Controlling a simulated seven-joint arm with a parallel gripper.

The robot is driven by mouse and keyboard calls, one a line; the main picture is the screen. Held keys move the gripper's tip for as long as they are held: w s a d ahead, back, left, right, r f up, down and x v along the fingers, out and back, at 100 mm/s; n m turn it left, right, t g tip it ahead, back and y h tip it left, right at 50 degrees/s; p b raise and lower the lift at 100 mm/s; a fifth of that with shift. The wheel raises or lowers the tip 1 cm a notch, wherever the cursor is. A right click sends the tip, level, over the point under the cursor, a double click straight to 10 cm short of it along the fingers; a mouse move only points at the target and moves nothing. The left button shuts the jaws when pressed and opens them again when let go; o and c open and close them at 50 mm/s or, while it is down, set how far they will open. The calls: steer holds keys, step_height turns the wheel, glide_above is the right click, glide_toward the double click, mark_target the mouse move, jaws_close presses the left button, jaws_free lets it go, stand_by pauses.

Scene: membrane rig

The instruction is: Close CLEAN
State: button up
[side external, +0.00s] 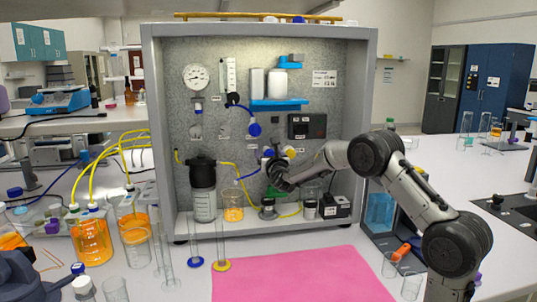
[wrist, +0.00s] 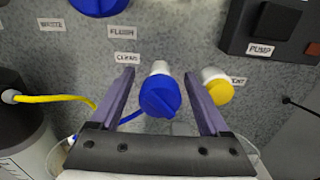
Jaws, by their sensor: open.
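The CLEAN valve is a blue knob (wrist: 158,98) on a white stem, below and right of its CLEAN label (wrist: 127,58) in the wrist view. The ridge on the knob looks slanted. My gripper (wrist: 159,74) is open, one purple-grey finger on each side of the blue knob, with visible gaps; I cannot tell whether either finger touches it. In the side view my gripper (side external: 278,174) is in front of the lower middle of the panel, partly covering the valve area. A blue knob (side external: 267,154) shows just above it.
A yellow knob (wrist: 218,90) sits close outside the right finger. Another blue knob (wrist: 98,4) is above, by the FLUSH label (wrist: 121,33). The black PUMP box (wrist: 275,28) is at upper right. A dark-capped bottle (side external: 203,190) and small vessels stand on the shelf below.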

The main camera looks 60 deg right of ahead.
steer(key=shift+w+d, duration=0.15)
steer(key=shift+w, duration=0.05)
jaws_close()
steer(key=shift+m, duration=2.2)
jaws_free()
steer(key=v, duration=1.4)
